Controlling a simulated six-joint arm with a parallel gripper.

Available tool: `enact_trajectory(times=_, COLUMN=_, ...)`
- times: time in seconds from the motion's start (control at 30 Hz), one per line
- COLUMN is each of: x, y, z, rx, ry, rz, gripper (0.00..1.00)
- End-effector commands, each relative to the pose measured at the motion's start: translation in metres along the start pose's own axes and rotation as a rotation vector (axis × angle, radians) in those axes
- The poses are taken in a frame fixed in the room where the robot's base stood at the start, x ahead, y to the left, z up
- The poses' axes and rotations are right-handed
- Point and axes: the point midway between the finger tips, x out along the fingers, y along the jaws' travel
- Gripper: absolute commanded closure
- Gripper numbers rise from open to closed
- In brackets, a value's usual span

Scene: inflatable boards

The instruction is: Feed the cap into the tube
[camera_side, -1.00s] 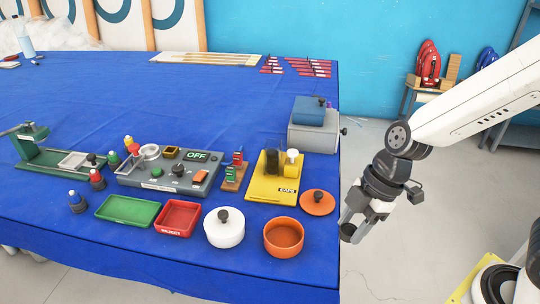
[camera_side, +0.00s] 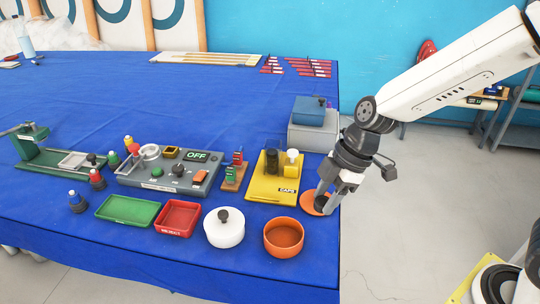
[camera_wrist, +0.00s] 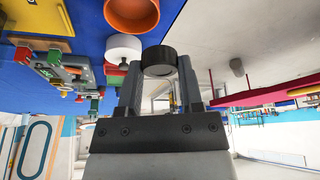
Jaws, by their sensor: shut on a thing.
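My gripper (camera_side: 327,190) is shut on a short black round cap, which also shows in the wrist view (camera_wrist: 158,58) between the fingertips. In the side view the gripper hangs over the table's right edge, and the cap overlaps the orange lid (camera_side: 307,204) in the picture; I cannot tell whether they touch. The yellow board (camera_side: 262,188) labelled CAPS stands to the left of the gripper. It bears a dark upright cylinder (camera_side: 271,161) and a pale one with yellow (camera_side: 292,162). Which of these is the tube is unclear.
An orange bowl (camera_side: 284,252) and a white pot (camera_side: 224,236) stand at the front. A grey-blue box (camera_side: 313,136) stands behind the gripper. A grey control panel (camera_side: 170,180), red tray (camera_side: 177,232) and green tray (camera_side: 128,211) lie left. The far blue table is mostly clear.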

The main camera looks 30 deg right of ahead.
Motion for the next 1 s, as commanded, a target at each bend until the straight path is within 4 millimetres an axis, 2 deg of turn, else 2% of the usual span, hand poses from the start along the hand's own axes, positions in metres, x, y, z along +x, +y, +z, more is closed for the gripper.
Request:
enact_trajectory(times=0.1, x=-0.001, y=0.028, z=-0.009, rx=0.032, ry=0.002, rz=0.013, gripper=1.0)
enact_trajectory(times=0.5, x=-0.005, y=0.118, z=-0.029, rx=0.144, ry=0.005, rz=0.056, gripper=1.0)
enact_trajectory(times=1.0, x=-0.006, y=0.222, z=-0.032, rx=0.291, ry=-0.001, rz=0.12, gripper=1.0)
